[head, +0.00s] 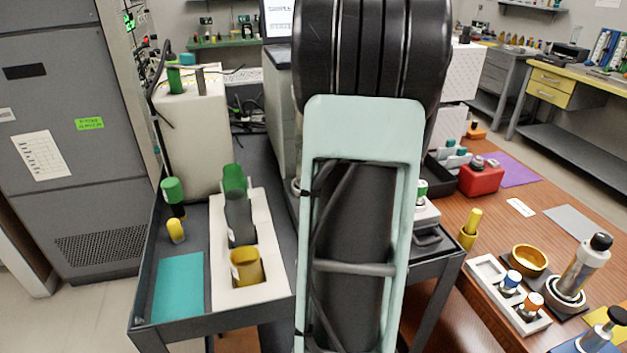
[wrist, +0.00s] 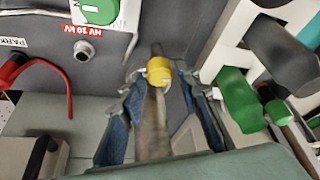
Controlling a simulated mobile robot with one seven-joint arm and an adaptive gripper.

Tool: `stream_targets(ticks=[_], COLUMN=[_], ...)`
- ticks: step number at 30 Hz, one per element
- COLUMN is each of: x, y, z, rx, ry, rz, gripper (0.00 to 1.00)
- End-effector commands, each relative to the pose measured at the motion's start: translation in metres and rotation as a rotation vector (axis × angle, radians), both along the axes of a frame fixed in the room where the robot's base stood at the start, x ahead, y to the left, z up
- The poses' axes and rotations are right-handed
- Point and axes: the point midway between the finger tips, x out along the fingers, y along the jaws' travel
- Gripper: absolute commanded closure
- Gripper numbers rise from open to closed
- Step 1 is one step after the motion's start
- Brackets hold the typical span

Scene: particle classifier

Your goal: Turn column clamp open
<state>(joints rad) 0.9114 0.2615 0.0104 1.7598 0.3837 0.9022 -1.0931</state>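My gripper (wrist: 165,88) shows in the wrist view with its two blue-grey fingers spread apart. Between them is a yellow collar (wrist: 159,71) on a blurred brownish stem, with a dark tip beyond it. Gaps show between the collar and both fingers, so nothing looks gripped. I cannot tell for sure whether this yellow piece belongs to the column clamp. In the head view my own arm fills the middle and hides my gripper and what lies behind it. No part there is clearly the column clamp.
In the wrist view, a panel marked HV 10 kV (wrist: 105,31) is at upper left, a red cable (wrist: 66,75) at left, and a green cylinder (wrist: 240,100) at right. In the head view, a white rack (head: 222,290) stands on the cart; a wooden bench (head: 480,315) is at right.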

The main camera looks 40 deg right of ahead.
Motion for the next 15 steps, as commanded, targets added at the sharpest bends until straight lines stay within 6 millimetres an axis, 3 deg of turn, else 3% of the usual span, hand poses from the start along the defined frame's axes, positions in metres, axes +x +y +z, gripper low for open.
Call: stream_targets(ticks=[9, 15], x=[-0.024, -0.037], y=[-0.001, 0.0], z=[0.061, 0.091], rx=[-0.005, -0.003], ry=[-0.003, -0.002], rz=[-0.001, -0.001], gripper=[0.7, 0.7])
